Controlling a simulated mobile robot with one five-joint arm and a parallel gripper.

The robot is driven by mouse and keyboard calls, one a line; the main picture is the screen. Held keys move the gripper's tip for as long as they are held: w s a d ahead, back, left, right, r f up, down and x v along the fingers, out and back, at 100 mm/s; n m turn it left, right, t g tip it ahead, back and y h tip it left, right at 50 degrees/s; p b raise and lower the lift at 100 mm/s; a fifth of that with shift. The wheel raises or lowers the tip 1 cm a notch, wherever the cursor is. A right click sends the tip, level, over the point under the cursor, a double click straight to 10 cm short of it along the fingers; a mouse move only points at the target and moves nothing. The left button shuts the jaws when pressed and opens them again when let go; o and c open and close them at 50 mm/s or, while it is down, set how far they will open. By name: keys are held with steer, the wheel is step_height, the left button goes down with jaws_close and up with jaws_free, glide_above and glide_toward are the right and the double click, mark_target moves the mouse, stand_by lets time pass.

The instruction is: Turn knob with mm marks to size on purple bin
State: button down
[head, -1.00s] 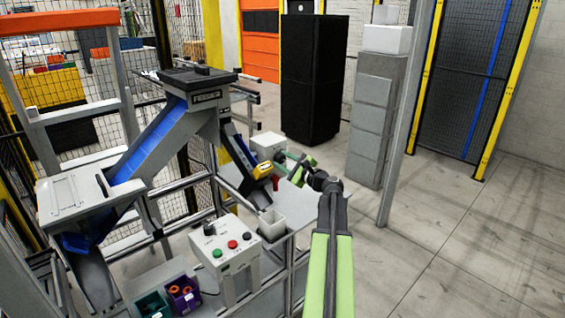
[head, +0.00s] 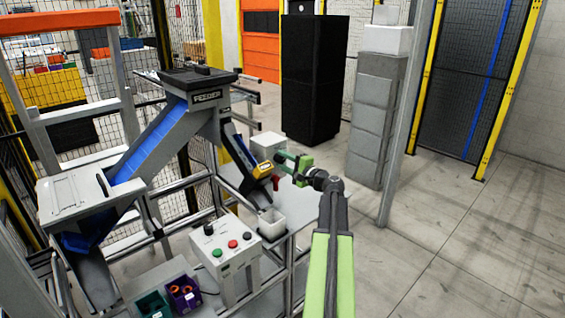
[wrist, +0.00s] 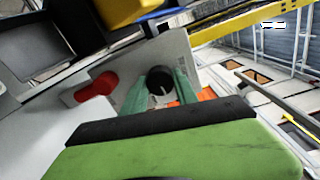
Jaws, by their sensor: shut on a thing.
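A dark round knob (wrist: 160,82) sits on the face of a white box, which shows in the wrist view and in the head view (head: 267,144). My gripper (wrist: 160,93) has its two green fingers on either side of the knob and is shut on it. In the head view my gripper (head: 281,158) reaches the box from the right, and the knob is mostly hidden. The mm marks cannot be read. The purple bin (head: 184,292) stands at the lower left with orange parts in it. Any size on it is too small to read.
A red handle (wrist: 97,88) is just left of the knob in the wrist view. A yellow device (head: 262,171) on the chute and a white cup (head: 271,223) are close by. A button box (head: 229,255) and a teal bin (head: 153,305) are nearer. Open floor lies right.

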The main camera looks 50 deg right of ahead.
steer(key=shift+n, duration=2.2)
steer(key=shift+r, duration=0.1)
steer(key=c, duration=0.9)
jaws_free()
steer(key=shift+w, duration=0.1)
steer(key=shift+c, duration=0.2)
steer(key=shift+s, duration=0.25)
steer(key=s+a, duration=0.1)
steer(key=s, duration=1.6)
steer(key=shift+a, duration=0.1)
